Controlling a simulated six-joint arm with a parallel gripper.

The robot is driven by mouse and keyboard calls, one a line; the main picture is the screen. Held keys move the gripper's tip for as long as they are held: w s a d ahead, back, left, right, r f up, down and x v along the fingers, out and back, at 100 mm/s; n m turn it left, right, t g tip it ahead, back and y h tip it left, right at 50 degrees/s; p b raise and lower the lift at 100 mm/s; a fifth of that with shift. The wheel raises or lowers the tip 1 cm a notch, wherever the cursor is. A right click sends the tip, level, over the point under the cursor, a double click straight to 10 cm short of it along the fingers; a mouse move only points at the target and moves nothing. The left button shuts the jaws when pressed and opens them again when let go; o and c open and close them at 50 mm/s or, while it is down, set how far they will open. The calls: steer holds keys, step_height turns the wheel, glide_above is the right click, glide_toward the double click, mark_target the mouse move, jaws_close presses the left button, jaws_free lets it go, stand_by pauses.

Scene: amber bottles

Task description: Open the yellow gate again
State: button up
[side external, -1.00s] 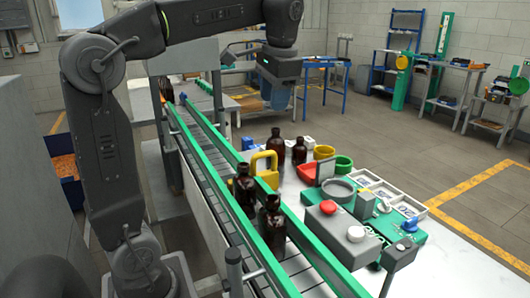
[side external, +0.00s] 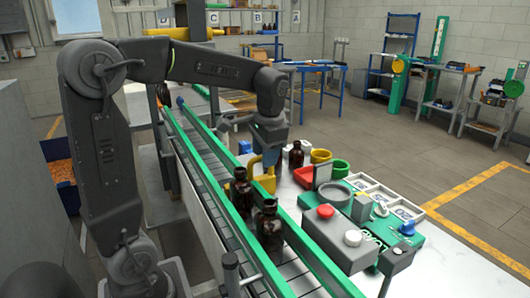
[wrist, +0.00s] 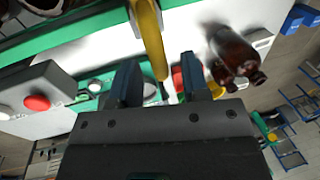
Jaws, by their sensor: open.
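The yellow gate (side external: 257,178) stands at the right-hand rail of the conveyor, beside the amber bottles. My gripper (side external: 269,158) is down at the gate's upper part and hides some of it. In the wrist view the yellow gate (wrist: 150,40) runs in toward the gap between my open fingers (wrist: 160,65), closer to the left finger. I cannot tell whether a finger touches it. An amber bottle (side external: 241,192) and a second amber bottle (side external: 269,226) stand upright on the conveyor (side external: 228,222) near the gate. Nothing is gripped.
An amber bottle (side external: 296,155) stands on the white table just right of my gripper; it also shows in the wrist view (wrist: 235,52). A control box with a red button (side external: 325,211) is nearer the camera.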

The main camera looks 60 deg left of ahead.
jaws_close()
stand_by(0.3)
steer(key=w, duration=0.6)
steer(key=shift+w, duration=0.35)
jaws_free()
step_height(320, 180, up, 14)
steer(key=d, duration=0.2)
steer(key=shift+d+f, duration=0.2)
steer(key=shift+d, duration=0.15)
stand_by(0.5)
